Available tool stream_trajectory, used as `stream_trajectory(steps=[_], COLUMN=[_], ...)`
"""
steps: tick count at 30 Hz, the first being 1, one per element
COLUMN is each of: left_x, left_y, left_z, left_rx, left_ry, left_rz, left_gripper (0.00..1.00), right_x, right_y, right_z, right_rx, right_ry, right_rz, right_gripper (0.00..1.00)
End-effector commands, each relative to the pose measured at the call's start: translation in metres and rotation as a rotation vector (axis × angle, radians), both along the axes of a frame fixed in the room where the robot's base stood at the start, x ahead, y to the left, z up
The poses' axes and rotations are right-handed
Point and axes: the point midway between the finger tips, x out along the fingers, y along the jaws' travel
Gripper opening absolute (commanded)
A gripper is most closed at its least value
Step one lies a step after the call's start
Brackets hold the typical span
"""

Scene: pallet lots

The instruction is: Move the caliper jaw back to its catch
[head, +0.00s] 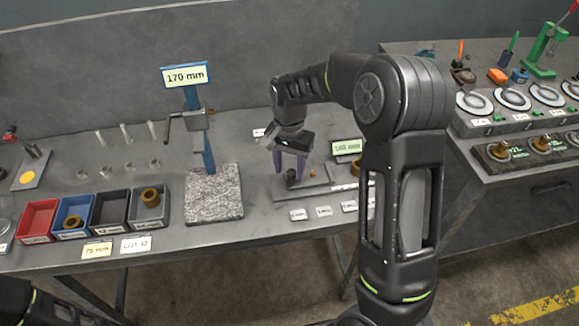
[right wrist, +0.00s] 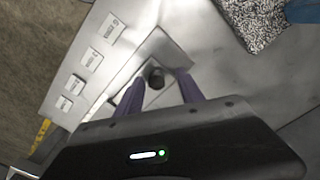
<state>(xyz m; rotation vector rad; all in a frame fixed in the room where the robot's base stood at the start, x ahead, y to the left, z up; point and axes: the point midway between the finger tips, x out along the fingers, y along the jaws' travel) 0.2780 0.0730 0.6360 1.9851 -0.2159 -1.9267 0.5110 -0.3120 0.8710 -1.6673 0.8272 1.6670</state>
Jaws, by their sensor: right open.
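The caliper is a flat grey bar fixture (head: 318,190) on the bench at centre, with a short dark upright knob (head: 291,175) near its left end that looks like part of its moving jaw. My right gripper (head: 289,171) points down over this knob, with its purple fingers open. In the right wrist view the dark knob (right wrist: 155,76) shows between the two spread finger ends, with a gap on either side. The catch cannot be made out clearly. My left gripper is out of view; only dark parts of my body show at bottom left.
A rough granite block (head: 214,193) with a blue stand and a "170 mm" sign (head: 185,76) is to the left. Several small bins (head: 38,220) stand farther left. White label cards (head: 298,214) lie in front. A greenish sign (head: 346,147) stands behind the fixture.

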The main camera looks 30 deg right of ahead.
Motion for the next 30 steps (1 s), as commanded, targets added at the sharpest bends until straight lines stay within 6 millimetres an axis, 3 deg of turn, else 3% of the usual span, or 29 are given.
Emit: stream_trajectory(steps=[8,21,30], left_x=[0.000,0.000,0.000], left_y=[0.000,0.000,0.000], left_z=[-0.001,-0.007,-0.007], left_rx=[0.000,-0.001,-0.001], left_ry=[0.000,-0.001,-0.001], left_rz=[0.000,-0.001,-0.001], left_gripper=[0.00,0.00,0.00], right_x=[0.001,0.001,0.000], right_y=[-0.001,0.000,0.000], right_z=[0.009,0.072,0.078], right_rx=[-0.002,0.000,0.000], right_ry=[-0.003,-0.003,0.000], right_rz=[-0.001,0.001,0.001], right_gripper=[0.45,0.45,0.45])
